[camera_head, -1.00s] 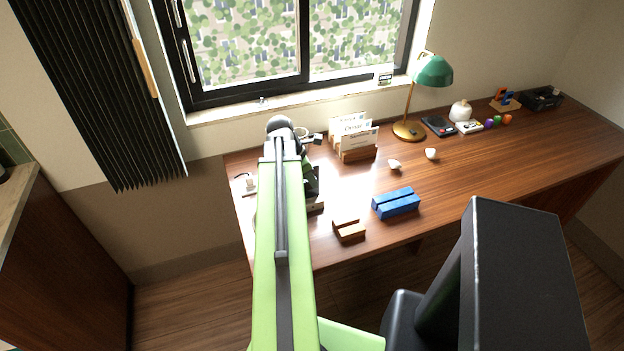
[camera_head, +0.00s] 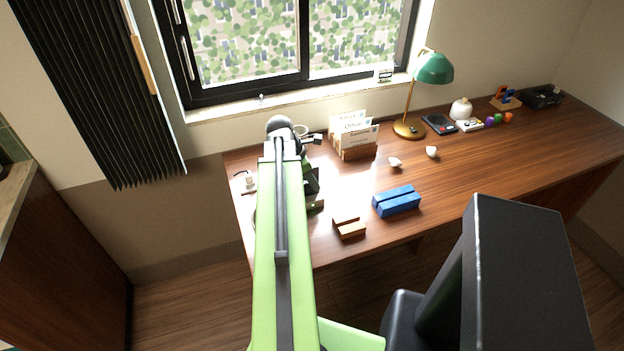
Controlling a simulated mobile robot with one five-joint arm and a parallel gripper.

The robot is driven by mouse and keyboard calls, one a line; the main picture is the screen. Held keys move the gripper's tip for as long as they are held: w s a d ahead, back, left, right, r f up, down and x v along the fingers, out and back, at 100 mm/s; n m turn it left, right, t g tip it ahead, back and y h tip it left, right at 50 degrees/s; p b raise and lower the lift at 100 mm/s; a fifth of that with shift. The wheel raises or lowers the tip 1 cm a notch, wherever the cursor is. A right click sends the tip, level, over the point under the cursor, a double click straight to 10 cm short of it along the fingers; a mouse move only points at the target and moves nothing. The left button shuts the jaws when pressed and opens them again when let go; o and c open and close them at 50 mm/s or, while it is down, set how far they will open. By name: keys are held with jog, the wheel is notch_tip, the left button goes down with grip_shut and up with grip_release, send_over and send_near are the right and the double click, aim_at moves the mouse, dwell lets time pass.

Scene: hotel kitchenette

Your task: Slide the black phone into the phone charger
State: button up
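My green arm reaches over the left end of the desk. Its dark far end (camera_head: 312,180) shows only in part beside the green link, and the fingertips are hidden. I cannot tell whether my gripper is open or holds anything. I cannot make out the black phone for certain; it may be behind my arm. A small white object with a dark cable (camera_head: 249,183) stands at the desk's left edge. A pale edge of another object (camera_head: 316,202) shows just right of my arm, mostly covered. I cannot tell which of these is the phone charger.
A wooden card holder (camera_head: 357,150), a blue block (camera_head: 396,201) and a small wooden stand (camera_head: 348,228) are right of my arm. A green lamp (camera_head: 433,69) and a flat dark device (camera_head: 438,124) are farther back. The desk's right front (camera_head: 500,165) is clear.

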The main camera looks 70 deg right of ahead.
jog(key=p+v, duration=1.6)
jog(key=v, duration=0.1)
jog(key=shift+r, duration=0.2)
jog(key=shift+a, duration=0.1)
